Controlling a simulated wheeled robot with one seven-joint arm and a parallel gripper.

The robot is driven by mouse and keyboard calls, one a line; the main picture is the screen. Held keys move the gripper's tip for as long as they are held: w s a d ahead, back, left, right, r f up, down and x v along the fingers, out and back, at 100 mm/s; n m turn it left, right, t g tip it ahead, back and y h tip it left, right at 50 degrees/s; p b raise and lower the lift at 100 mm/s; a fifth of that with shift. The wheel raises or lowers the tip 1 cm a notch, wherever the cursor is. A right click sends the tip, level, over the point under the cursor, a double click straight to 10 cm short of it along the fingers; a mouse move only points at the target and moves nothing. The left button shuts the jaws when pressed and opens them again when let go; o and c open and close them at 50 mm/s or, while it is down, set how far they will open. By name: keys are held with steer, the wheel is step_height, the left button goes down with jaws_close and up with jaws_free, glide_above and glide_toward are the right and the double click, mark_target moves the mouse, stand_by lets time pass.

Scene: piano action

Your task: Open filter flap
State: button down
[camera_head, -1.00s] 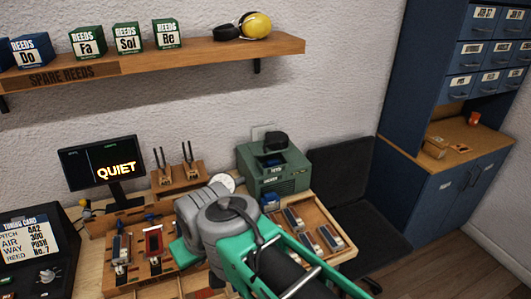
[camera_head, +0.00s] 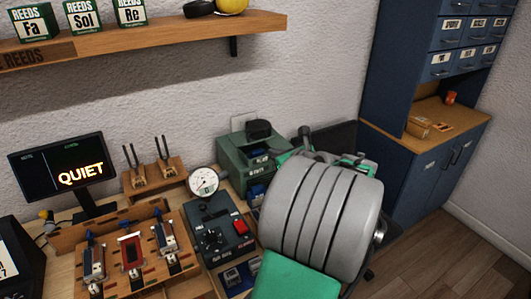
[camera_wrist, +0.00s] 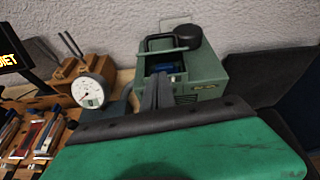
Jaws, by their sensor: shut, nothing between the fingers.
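The green machine (camera_head: 240,155) stands on the bench against the wall; it also shows in the wrist view (camera_wrist: 205,72). It has a round black cap (camera_wrist: 187,37) on top and a dark-framed recess with something blue (camera_wrist: 178,70) inside. I cannot tell for sure which part is the filter flap. My gripper (camera_wrist: 156,82) is shut and empty; its dark fingers point at the machine's near left side and overlap it in the wrist view. Whether they touch it is unclear. In the head view my arm hides the fingers and part of the machine.
A round gauge (camera_head: 203,182) and a dark control box (camera_head: 222,235) with a red button stand left of my arm. A wooden rack (camera_head: 130,255) holds several reed parts. A screen (camera_head: 62,172) reads QUIET. A blue cabinet (camera_head: 430,170) stands at right.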

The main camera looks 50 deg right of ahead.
steer(key=w+d+f+m+p, duration=0.1)
steer(key=w+d+f, duration=0.2)
steer(key=w, duration=0.5)
steer(key=shift+d+f+p, duration=0.2)
steer(key=shift+d+p, duration=0.1)
steer(key=shift+d, duration=0.15)
steer(key=shift+w+r, duration=0.1)
steer(key=shift+r, duration=0.05)
